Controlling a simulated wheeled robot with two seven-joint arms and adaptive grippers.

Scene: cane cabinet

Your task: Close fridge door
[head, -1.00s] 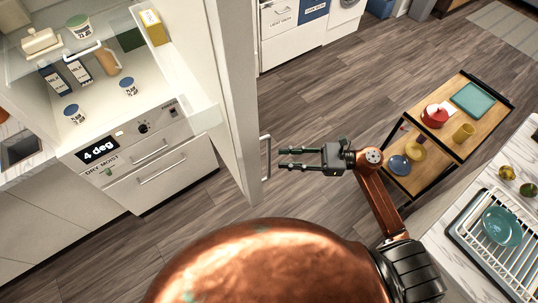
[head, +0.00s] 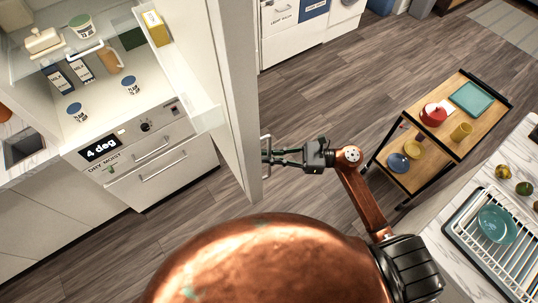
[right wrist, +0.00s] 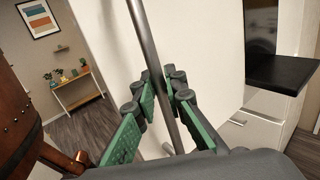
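The fridge door (head: 235,100) stands open, seen nearly edge-on in the head view, right of the fridge interior. Its metal bar handle (head: 265,150) is on the outer side near the lower end. My right gripper (head: 272,157) is at the handle, fingers pointing left. In the right wrist view, the handle bar (right wrist: 158,70) passes between the green-padded fingers (right wrist: 168,105). They look close around the bar but not clearly pressed on it; firm contact cannot be told. My left gripper is not in view.
Inside the fridge are cartons (head: 82,68), a butter dish (head: 43,40) and several tubs. Its front panel (head: 100,150) reads "4 deg". A wooden cart (head: 440,145) stands right of my right arm, and a counter with a dish rack (head: 500,250) is lower right. Floor beyond the door is clear.

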